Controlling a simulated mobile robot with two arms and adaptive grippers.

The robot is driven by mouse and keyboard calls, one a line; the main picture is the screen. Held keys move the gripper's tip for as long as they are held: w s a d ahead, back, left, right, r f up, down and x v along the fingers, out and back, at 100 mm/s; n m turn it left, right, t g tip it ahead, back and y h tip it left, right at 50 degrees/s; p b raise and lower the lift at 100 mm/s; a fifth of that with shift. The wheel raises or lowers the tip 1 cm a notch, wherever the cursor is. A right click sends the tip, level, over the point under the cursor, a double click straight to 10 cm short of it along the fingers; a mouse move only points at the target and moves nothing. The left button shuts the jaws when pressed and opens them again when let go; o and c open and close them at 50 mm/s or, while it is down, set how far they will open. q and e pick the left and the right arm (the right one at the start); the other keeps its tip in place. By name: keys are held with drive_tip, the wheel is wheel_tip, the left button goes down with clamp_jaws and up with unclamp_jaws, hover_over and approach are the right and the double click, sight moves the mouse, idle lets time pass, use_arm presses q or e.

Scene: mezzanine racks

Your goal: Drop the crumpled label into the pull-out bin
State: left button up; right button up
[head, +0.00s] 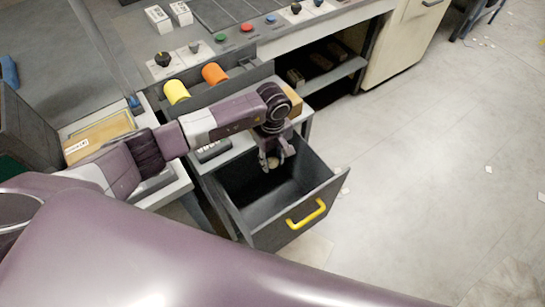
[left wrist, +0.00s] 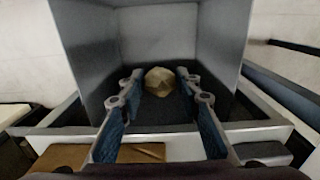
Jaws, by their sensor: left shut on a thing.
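The crumpled label (head: 272,163) is a small beige wad, and it also shows in the left wrist view (left wrist: 160,81) between my fingertips. My left gripper (head: 273,160) points down over the pull-out bin and is shut on the label. In the left wrist view the two blue-padded fingers (left wrist: 158,86) reach to either side of it. The pull-out bin (head: 280,236) is a dark grey open box with a yellow handle, pulled out from under the counter. Its walls (left wrist: 95,50) surround the label in the left wrist view. My right gripper is not in view.
Behind the bin is a counter with a yellow roll (head: 176,92), an orange roll (head: 214,74) and several coloured buttons. An open shelf (head: 333,75) lies behind right. The floor (head: 440,170) to the right is mostly clear, with a few scraps.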

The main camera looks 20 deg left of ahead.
sight(272, 160)
use_arm(q)
drive_tip(key=o, duration=0.8)
drive_tip(key=shift+o, duration=0.2)
drive_tip(key=shift+r, duration=0.15)
wheel_tip(272, 160, up, 12)
drive_tip(key=shift+s+f, duration=0.1)
drive_tip(key=shift+f, duration=0.15)
